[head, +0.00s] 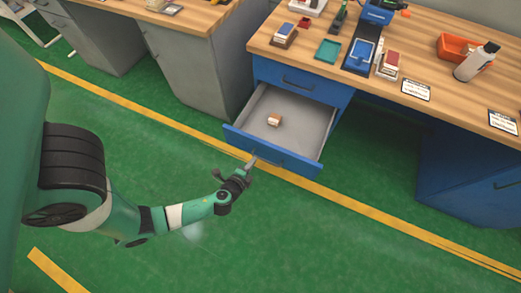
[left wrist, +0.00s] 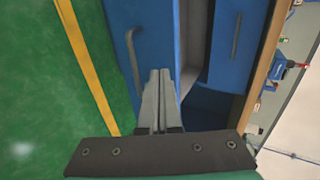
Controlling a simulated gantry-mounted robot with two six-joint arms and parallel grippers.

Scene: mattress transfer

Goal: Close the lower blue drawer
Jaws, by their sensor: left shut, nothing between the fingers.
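The lower blue drawer (head: 290,163) is pulled out from the blue desk in the head view, its grey inside showing. A small orange and white box (head: 274,120) lies in it. My left gripper (head: 251,162) is shut and empty, at the outer face of the drawer front, near its middle. I cannot tell whether the fingertips touch it. In the left wrist view, the shut fingers (left wrist: 160,74) point at the drawer front (left wrist: 152,32), beside its handle (left wrist: 133,58). My right gripper is not in view.
The closed upper drawer (head: 322,92) sits above the open one. The wooden desk top (head: 450,110) holds small boxes, an orange bin (head: 457,47) and a grey bottle (head: 477,62). A grey cabinet (head: 205,70) stands to the left. The green floor in front is clear.

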